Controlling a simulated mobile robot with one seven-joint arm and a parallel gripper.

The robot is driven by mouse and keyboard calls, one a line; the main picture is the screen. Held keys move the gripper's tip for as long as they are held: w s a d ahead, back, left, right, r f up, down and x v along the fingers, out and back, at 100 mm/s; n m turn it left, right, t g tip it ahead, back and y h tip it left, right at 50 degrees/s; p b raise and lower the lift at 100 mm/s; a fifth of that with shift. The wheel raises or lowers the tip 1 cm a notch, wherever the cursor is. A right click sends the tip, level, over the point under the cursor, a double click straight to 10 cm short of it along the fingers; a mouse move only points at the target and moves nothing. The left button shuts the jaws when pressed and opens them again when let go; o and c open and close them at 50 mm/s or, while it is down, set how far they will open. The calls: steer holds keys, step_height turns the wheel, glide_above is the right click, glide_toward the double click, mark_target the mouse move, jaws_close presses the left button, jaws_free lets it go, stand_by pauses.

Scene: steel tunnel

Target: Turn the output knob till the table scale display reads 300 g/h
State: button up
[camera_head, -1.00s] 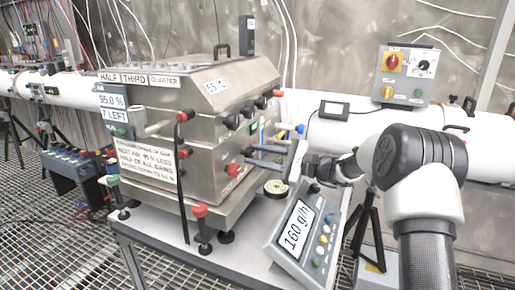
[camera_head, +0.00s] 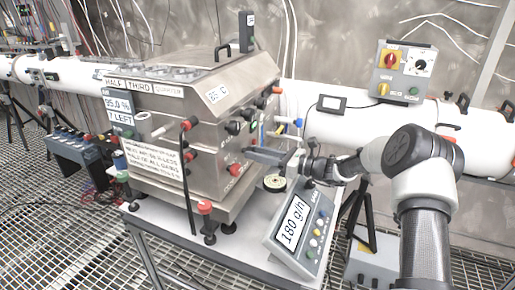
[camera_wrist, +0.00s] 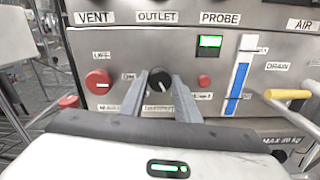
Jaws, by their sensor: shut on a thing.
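The table scale (camera_head: 292,236) stands at the right front of the table, and its tilted white display reads 180 g/h. A round black knob (camera_wrist: 160,82) with a pale mark sits on the steel machine's front panel, below the OUTLET label. My gripper (camera_wrist: 159,88) is shut on this knob, with one grey finger on each side. In the head view my gripper (camera_head: 262,155) reaches in from the right to the machine's side. The knob is hidden there by the fingers. The small labels around the knob are partly covered by the fingers and not fully readable.
The steel machine (camera_head: 200,110) fills the table's left and middle. A yellow-handled valve (camera_wrist: 288,94) sticks out at right. A small round gauge (camera_head: 274,183) lies between machine and scale. A control box (camera_head: 402,72) hangs behind.

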steer(key=shift+m+p, duration=0.35)
steer(key=shift+m, duration=0.25)
steer(key=o, duration=1)
steer(key=shift+o, duration=0.2)
steer(key=v, duration=1.7)
steer(key=shift+d, duration=0.25)
steer(key=shift+s, duration=0.1)
